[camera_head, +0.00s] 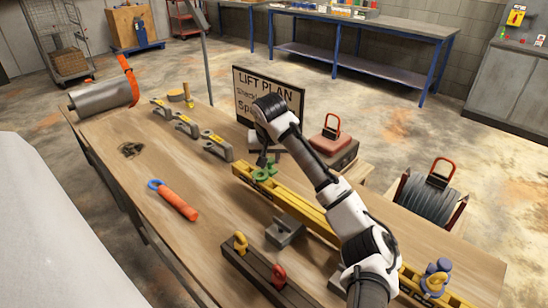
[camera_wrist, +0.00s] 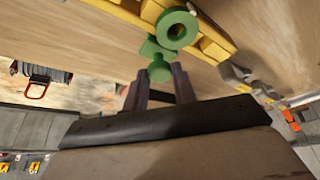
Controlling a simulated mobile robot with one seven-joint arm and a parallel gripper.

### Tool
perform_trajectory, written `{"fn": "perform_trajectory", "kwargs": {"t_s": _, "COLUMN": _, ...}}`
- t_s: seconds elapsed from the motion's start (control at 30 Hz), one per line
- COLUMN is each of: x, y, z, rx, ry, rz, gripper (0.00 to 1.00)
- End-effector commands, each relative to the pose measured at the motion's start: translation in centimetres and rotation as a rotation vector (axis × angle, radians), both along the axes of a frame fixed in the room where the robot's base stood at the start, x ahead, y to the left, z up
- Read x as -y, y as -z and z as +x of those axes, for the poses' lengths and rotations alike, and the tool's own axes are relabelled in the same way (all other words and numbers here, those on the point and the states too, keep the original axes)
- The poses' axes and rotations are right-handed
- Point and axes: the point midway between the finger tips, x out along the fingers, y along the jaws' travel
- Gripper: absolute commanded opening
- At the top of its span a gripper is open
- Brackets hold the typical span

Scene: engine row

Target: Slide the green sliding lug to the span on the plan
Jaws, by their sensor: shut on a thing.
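The green sliding lug (camera_head: 264,173) sits on the yellow beam (camera_head: 322,219), near the beam's far left end. In the wrist view the lug (camera_wrist: 176,26) shows a ring and a round knob. My gripper (camera_head: 263,158) is at the lug from above. In the wrist view my gripper (camera_wrist: 158,78) has its two fingers on either side of the knob, shut on it. Marks on the beam are too small to read.
A grey block (camera_head: 285,231) and a dark beam with yellow and red hooks (camera_head: 262,275) lie in front. An orange roll (camera_head: 178,202) lies at left; several grey clamps (camera_head: 186,126) stand behind it. A red case (camera_head: 333,144) is beyond the beam. Purple-and-yellow hardware (camera_head: 436,276) is at the beam's near end.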

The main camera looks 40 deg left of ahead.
Motion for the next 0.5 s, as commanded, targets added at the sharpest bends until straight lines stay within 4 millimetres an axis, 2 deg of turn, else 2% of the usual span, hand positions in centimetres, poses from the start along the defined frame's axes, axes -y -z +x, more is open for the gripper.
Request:
{"fn": "perform_trajectory", "kwargs": {"t_s": 0.27, "x": -0.07, "y": 0.04, "z": 0.05, "rx": 0.001, "ry": 0.0, "rz": -0.001, "gripper": 0.0}}
{"fn": "perform_trajectory", "kwargs": {"t_s": 0.3, "x": -0.06, "y": 0.03, "z": 0.05, "rx": 0.001, "ry": 0.0, "rz": -0.001, "gripper": 0.29}}
{"fn": "perform_trajectory", "kwargs": {"t_s": 0.43, "x": -0.05, "y": 0.05, "z": 0.05, "rx": 0.001, "ry": 0.0, "rz": -0.001, "gripper": 0.46}}
{"fn": "perform_trajectory", "kwargs": {"t_s": 0.5, "x": -0.06, "y": 0.05, "z": 0.04, "rx": 0.001, "ry": 0.0, "rz": -0.001, "gripper": 0.48}}
